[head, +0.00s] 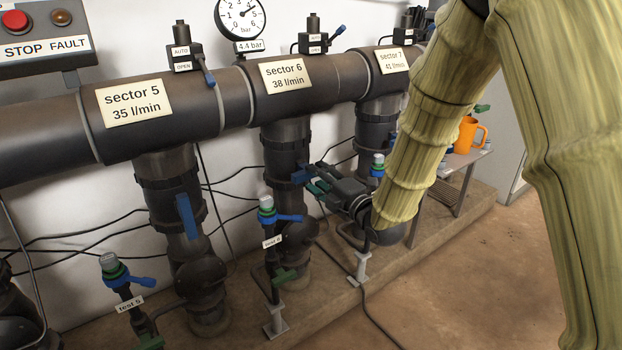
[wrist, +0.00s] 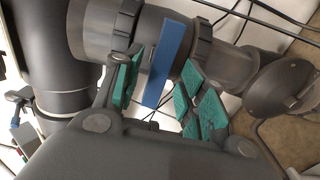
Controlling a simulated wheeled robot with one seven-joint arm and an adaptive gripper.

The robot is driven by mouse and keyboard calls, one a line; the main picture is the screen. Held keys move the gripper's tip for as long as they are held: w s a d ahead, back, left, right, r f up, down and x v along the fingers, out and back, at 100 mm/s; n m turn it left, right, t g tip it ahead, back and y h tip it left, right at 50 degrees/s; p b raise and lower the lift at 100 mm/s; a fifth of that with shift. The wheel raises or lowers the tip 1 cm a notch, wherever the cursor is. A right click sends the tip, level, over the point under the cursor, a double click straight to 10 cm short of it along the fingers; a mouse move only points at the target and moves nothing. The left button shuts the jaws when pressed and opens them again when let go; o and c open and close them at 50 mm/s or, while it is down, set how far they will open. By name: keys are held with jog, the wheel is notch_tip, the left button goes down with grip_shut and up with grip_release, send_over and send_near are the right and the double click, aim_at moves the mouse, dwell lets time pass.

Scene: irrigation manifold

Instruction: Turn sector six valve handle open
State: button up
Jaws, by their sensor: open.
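The sector six valve handle is a flat blue bar (head: 301,175) on the drop pipe below the "sector 6, 38 l/min" label (head: 285,75). In the wrist view the blue handle (wrist: 166,62) lies crosswise to its dark pipe. My gripper (head: 318,187) is at this pipe, reaching in from the right and partly hiding the handle. In the wrist view its green-padded fingers (wrist: 165,92) are open, one on each side of the handle's lower part. Gaps show between the pads and the handle. I cannot tell how deep the handle sits between them.
The sector 5 pipe has a blue handle (head: 187,216) along it. A test tap with a blue lever (head: 290,218) stands in front of the sector 6 pipe, left of my gripper. Black cables (head: 225,210) run along the wall. An orange mug (head: 466,136) stands on a bench at right.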

aim_at(311, 177)
jog(key=shift+b+x, duration=0.45)
jog(key=shift+x, duration=1.35)
grip_shut()
